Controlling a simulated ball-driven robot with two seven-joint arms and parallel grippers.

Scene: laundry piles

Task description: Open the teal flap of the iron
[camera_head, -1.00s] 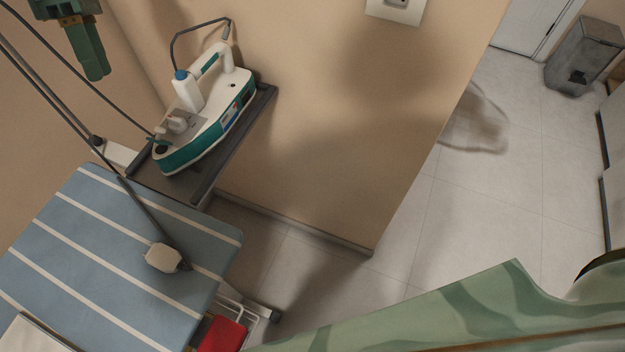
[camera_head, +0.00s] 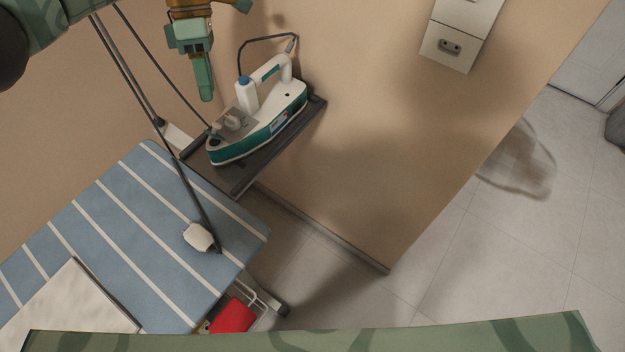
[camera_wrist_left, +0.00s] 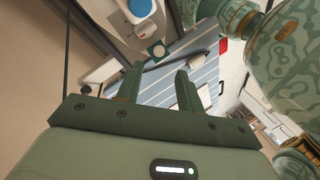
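In the left wrist view, the iron (camera_wrist_left: 125,22) is partly cut off at the top, with the teal round part (camera_wrist_left: 157,49) beyond the fingertips. My left gripper (camera_head: 206,92) points down just left of the iron, apart from it; its fingers (camera_wrist_left: 158,72) are open and empty. My right gripper is not visible.
The striped blue ironing board (camera_head: 150,215) lies lower left, with cords and a pale block (camera_head: 199,237) over it. A red item (camera_head: 233,316) is below its edge. The beige wall (camera_head: 365,150) stands close behind the iron.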

